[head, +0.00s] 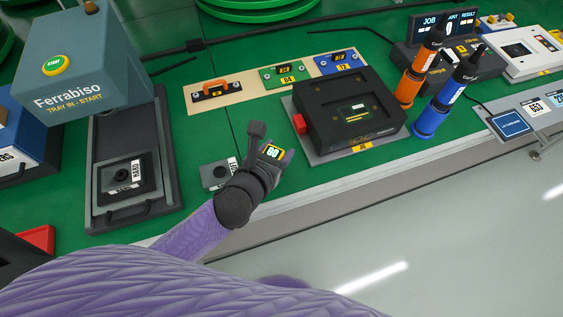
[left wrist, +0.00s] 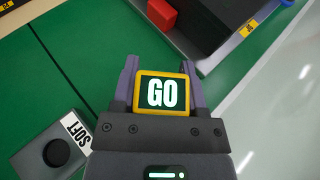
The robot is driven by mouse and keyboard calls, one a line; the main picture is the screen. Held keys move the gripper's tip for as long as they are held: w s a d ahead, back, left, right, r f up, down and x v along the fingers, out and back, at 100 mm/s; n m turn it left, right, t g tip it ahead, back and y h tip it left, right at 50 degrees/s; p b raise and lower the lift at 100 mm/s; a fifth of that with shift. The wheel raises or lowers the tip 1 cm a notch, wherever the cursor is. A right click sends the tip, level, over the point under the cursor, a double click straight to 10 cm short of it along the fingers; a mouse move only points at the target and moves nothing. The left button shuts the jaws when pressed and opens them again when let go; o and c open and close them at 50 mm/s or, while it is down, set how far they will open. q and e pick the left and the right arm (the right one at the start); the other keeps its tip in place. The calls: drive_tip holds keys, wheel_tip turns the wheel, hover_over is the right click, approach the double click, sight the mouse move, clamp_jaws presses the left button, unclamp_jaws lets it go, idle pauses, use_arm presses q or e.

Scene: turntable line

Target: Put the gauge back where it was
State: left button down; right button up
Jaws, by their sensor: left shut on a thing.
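The gauge (head: 272,151) is a small yellow-framed block with a dark face that reads GO. It also shows in the left wrist view (left wrist: 162,93), upright to the camera between the fingers. My left gripper (head: 268,153) is shut on it, over the green bench near its front edge. In the left wrist view, the left gripper (left wrist: 163,90) has one finger on each side of the gauge. I cannot tell how far the gauge is above the bench. My right gripper is not in view.
A grey block marked SOFT (left wrist: 55,147) lies beside the gripper; it shows partly hidden in the head view (head: 214,175). A black fixture (head: 345,110) with a red block (head: 299,124) stands to the right. Orange (head: 409,88) and blue (head: 432,118) drivers stand beyond it. A press (head: 85,75) is at left.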

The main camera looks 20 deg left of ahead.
use_arm(q)
wheel_tip(320, 180, down, 3)
drive_tip(key=shift+r+b, duration=0.1)
drive_tip(key=shift+b, duration=0.5)
drive_tip(key=shift+r, duration=0.15)
drive_tip(key=shift+c, duration=2)
unclamp_jaws()
drive_tip(key=shift+o, duration=1.4)
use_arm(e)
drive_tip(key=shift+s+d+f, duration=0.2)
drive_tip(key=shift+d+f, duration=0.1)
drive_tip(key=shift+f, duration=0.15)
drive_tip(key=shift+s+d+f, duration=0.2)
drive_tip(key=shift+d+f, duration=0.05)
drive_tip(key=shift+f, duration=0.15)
